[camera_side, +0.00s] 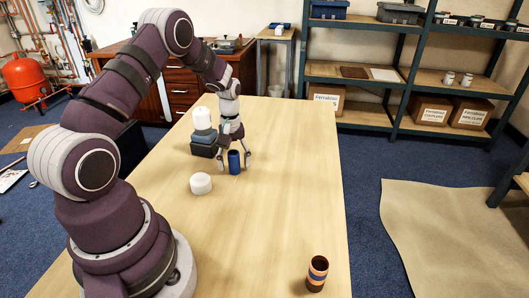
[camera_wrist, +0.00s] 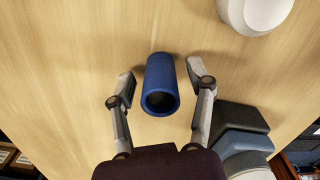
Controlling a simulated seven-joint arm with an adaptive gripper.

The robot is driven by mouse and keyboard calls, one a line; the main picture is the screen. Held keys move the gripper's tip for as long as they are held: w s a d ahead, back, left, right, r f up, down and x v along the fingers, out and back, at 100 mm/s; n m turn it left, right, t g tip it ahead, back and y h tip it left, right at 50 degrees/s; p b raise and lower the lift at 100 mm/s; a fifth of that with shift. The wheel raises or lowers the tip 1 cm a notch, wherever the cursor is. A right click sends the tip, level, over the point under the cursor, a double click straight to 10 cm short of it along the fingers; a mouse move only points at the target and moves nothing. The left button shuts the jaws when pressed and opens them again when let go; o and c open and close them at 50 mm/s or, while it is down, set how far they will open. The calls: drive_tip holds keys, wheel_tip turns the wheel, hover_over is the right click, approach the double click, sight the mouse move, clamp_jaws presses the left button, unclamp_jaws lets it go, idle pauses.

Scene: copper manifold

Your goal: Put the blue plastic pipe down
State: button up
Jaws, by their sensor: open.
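The blue plastic pipe (camera_side: 234,162) stands upright on the wooden table (camera_side: 275,185) in the side view. In the wrist view the blue pipe (camera_wrist: 161,84) shows its open end. My gripper (camera_side: 234,164) is low over the table around the pipe. In the wrist view my gripper (camera_wrist: 160,84) is open, one finger on each side of the pipe, with a visible gap on both sides.
A white round piece (camera_side: 201,184) lies left of the pipe. A dark and blue stack with a white top (camera_side: 204,138) stands close behind it. A copper-coloured pipe piece (camera_side: 317,273) with bands stands at the table's near right. The table's right side is mostly clear.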

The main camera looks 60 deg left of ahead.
sight(234, 155)
wheel_tip(234, 155, up, 12)
drive_tip(key=s+d+r+m+t, duration=0.3)
drive_tip(key=d+r+m, duration=0.45)
drive_tip(key=d, duration=0.25)
drive_tip(key=s+d+m+t, duration=0.2)
drive_tip(key=s+d+m, duration=0.4)
drive_tip(key=shift+s+r+t, duration=0.3)
drive_tip(key=shift+s, duration=0.05)
drive_tip(key=shift+d, duration=0.1)
